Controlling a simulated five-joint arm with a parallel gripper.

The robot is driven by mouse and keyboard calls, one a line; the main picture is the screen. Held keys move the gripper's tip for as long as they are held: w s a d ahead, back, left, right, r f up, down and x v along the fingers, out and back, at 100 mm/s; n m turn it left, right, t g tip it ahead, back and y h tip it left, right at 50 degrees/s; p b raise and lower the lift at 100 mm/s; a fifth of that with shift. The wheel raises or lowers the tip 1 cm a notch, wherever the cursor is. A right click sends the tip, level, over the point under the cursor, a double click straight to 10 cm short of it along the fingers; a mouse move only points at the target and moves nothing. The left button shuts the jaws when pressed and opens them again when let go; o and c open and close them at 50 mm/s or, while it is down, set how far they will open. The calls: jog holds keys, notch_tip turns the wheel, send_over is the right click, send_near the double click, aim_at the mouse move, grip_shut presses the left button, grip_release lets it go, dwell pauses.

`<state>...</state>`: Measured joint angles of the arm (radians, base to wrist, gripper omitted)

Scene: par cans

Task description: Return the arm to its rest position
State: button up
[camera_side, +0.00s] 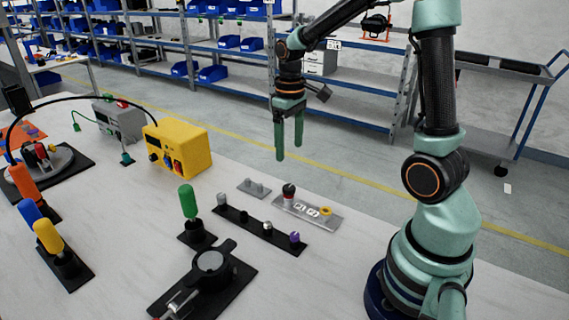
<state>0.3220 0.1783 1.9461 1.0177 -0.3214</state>
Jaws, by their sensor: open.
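My gripper (289,155) hangs in the air at the upper middle of the side view, with its two green fingers pointing down. The fingers are apart and nothing is between them. The gripper touches nothing.
The pale table (130,220) holds a yellow box (178,148), a grey box (120,122), a black strip (262,231) with several small parts, a green-handled piece (187,203), a black fixture (210,275) and coloured handles at left. Shelves (230,60) stand behind.

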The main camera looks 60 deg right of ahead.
jog(key=s+a+r+t, duration=0.5)
jog(key=s+a+r, duration=0.2)
jog(key=a, duration=0.5)
jog(key=shift+s+r+t, duration=0.2)
jog(key=shift+r+t, duration=0.1)
jog(key=shift+r, duration=0.6)
